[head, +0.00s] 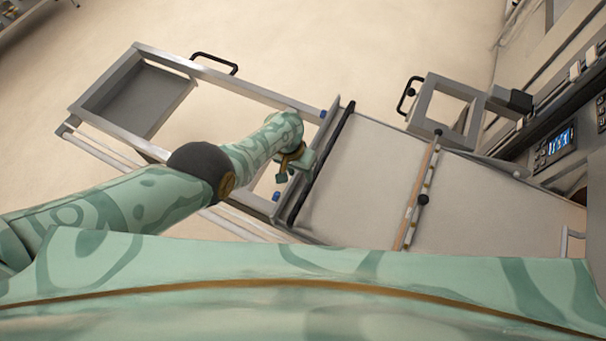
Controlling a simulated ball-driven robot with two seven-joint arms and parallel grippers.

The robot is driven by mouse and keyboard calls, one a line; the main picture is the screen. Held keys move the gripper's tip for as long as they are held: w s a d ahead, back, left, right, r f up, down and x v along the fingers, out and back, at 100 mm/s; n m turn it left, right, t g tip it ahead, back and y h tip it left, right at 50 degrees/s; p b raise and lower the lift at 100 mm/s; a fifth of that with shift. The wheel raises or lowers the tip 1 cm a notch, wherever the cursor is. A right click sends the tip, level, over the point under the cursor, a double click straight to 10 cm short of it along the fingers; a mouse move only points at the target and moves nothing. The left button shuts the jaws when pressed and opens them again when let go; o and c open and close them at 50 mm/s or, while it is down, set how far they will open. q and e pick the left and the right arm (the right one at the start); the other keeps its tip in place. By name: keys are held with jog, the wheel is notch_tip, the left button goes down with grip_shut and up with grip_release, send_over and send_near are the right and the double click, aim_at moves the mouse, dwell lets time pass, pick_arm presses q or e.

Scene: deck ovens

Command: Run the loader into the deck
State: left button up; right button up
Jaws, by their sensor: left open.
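The loader (365,180) is a flat, pale belt surface with a dark bar across its left end, in the middle right of the head view. It stretches right toward the deck oven (556,145), whose panel has a lit blue display. The deck opening is largely cut off at the right edge. My left gripper (287,172) is open beside the loader's left end, near the dark bar. I cannot tell whether it touches the bar. My right gripper is not in view.
A slim crossbar (418,195) with dark knobs spans the belt. A smaller square frame (425,103) stands above it. Pale floor is clear at the top.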

pick_arm(q)
jog(key=r+p, duration=0.2)
jog(key=r, duration=0.1)
jog(key=a+r+p, duration=0.1)
jog(key=shift+w+r, duration=0.2)
jog(key=shift+r, duration=0.2)
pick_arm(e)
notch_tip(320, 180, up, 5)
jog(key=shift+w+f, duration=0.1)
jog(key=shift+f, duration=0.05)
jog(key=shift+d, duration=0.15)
pick_arm(q)
jog(key=shift+s, duration=0.1)
